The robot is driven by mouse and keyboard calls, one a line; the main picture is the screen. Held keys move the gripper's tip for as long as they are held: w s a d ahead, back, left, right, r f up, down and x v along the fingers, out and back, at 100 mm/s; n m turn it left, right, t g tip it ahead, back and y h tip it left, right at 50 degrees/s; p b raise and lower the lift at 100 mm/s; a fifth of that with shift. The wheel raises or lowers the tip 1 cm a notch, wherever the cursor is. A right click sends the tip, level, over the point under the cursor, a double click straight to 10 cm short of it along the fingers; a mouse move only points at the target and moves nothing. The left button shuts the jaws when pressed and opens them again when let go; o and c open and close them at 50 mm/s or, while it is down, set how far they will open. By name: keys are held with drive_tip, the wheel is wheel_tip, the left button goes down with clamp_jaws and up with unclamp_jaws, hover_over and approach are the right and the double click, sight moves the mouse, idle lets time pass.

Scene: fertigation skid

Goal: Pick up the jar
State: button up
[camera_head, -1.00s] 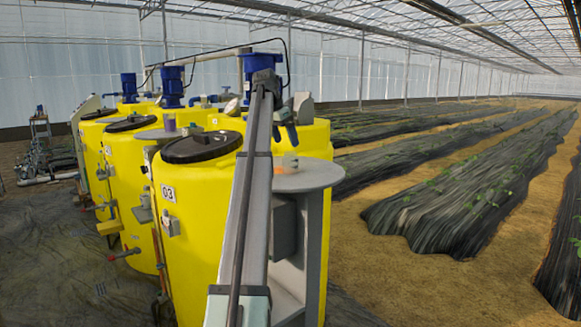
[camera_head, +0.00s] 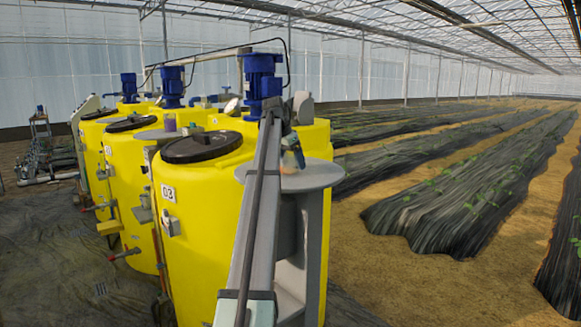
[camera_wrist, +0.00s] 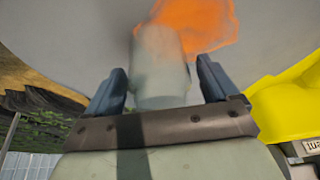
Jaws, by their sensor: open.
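The pale, greyish jar (camera_wrist: 160,62) stands in the middle of the wrist view, between the two dark fingers of my gripper (camera_wrist: 161,78). The fingers are apart, with a small gap visible on both sides of the jar. An irregular orange patch (camera_wrist: 205,28) shows behind the jar's far end, on the grey round stand top (camera_wrist: 85,30). In the head view my gripper (camera_head: 293,158) is low over the same stand top (camera_head: 320,178). My arm and gripper hide most of the jar there.
Yellow tanks with black lids (camera_head: 201,147) and blue motors (camera_head: 262,78) stand to the left and behind. A purple item (camera_head: 169,122) sits on another grey stand top further left. Planted rows under black film (camera_head: 470,190) lie to the right.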

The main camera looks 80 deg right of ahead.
drive_tip(key=c, duration=1.1)
